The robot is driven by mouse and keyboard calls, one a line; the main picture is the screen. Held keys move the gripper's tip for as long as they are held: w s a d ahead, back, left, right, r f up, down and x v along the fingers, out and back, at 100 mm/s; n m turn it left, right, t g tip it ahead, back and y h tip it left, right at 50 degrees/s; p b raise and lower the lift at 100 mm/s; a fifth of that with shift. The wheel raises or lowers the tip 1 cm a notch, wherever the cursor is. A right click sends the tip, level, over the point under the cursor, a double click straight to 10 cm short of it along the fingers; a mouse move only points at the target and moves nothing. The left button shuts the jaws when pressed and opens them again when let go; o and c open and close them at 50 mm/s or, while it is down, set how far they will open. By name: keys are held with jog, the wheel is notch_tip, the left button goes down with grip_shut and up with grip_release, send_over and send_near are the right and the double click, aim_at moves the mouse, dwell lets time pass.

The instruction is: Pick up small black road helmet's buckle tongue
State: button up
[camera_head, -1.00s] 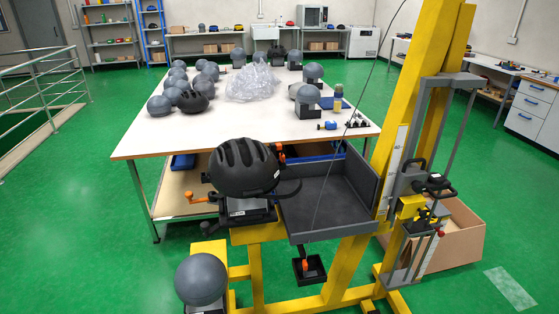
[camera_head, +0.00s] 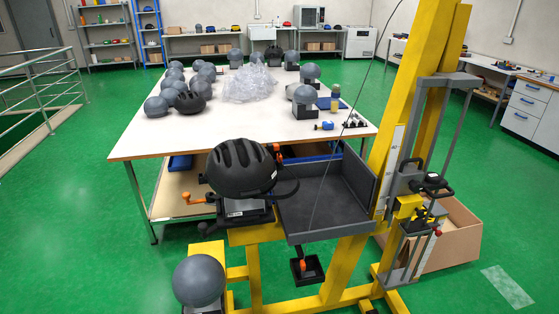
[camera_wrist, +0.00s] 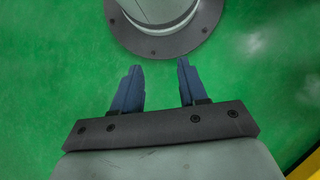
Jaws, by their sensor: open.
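The small black road helmet (camera_head: 241,167) sits upright on a support at the left of the drop tower's grey tray. Its dark strap (camera_head: 288,190) hangs at the helmet's right side, over the tray's left edge. The buckle tongue is too small and dark to make out against the strap. My gripper (camera_wrist: 158,68) shows only in the wrist view. Its two blue-grey fingers are apart with nothing between them, above green floor. No helmet or strap shows in the wrist view, and the gripper is away from them.
The grey walled tray (camera_head: 325,205) is open and empty to the helmet's right. The yellow tower frame (camera_head: 410,100) rises at the right. A grey ball-shaped headform (camera_head: 199,280) stands low at front left. The white table (camera_head: 145,146) behind carries headforms and clear plastic wrap.

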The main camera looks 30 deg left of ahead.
jog(key=w+a+r+t+h, duration=0.1)
jog(key=w+a+r, duration=0.4)
jog(key=w, duration=0.4)
jog(key=w+a+r+t, duration=0.2)
jog(key=w+a+r, duration=0.2)
jog(key=w+r, duration=0.4)
jog(key=w+a+r+t+h, duration=0.1)
jog(key=w+a+r, duration=0.35)
jog(key=w, duration=0.45)
jog(key=w+a+r+t, duration=0.1)
jog(key=w+a+r, duration=0.2)
jog(key=a+r, duration=0.3)
jog(key=w+a+r+m+t, duration=0.1)
jog(key=w+a+r, duration=0.2)
jog(key=r, duration=0.4)
jog(key=w+a+r+t, duration=0.1)
jog(key=w+a+r, duration=0.2)
jog(key=a+r, duration=0.3)
jog(key=m+g+y, duration=0.1)
jog(key=m+y, duration=0.1)
jog(key=m, duration=0.4)
send_near(279, 161)
jog(key=f, duration=0.2)
jog(key=w+f, duration=0.1)
jog(key=f, duration=0.5)
jog(key=shift+w+a, duration=0.1)
jog(key=shift+w, duration=0.15)
jog(key=shift+m, duration=0.3)
jog(key=shift+r, duration=0.1)
jog(key=c, duration=0.6)
